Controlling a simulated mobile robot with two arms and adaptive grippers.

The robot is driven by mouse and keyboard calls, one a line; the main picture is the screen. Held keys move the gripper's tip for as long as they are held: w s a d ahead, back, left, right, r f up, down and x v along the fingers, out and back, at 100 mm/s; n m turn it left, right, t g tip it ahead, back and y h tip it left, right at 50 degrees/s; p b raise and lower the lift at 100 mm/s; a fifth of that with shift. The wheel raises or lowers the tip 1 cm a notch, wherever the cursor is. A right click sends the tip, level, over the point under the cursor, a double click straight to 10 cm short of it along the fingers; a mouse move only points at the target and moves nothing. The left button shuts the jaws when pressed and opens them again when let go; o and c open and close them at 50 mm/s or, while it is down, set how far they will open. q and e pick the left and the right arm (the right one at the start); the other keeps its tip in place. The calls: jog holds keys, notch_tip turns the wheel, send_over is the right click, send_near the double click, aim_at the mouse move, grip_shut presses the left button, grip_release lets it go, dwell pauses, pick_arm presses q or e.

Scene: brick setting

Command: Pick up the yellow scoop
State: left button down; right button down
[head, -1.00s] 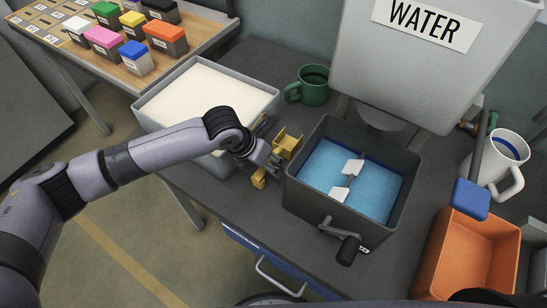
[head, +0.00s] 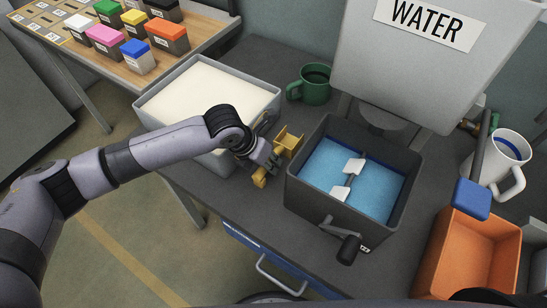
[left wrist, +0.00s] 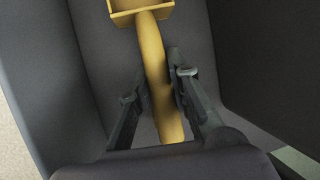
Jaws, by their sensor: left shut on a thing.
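The yellow scoop (head: 288,142) is on the dark table between the white-filled tub and the mixing box. Its square bowl points away and its handle end (head: 259,177) points toward the front of the table. My left gripper (head: 275,160) is shut on the scoop's handle. In the left wrist view the yellow handle (left wrist: 153,55) runs between the two dark fingers of the gripper (left wrist: 158,88), with the bowl at the top edge. I cannot tell whether the scoop touches the table. My right gripper is not in view.
A grey tub of white material (head: 200,75) stands left of the scoop. A dark box of blue liquid with a crank (head: 300,190) stands close on its right. A green mug (head: 312,88) is behind. An orange bin (head: 440,255) and white jug (head: 508,185) are at right.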

pick_arm(q)
jog(key=shift+r, duration=0.15)
notch_tip(320, 180, up, 20)
jog(key=b, duration=0.1)
dwell(0.3)
dwell(0.4)
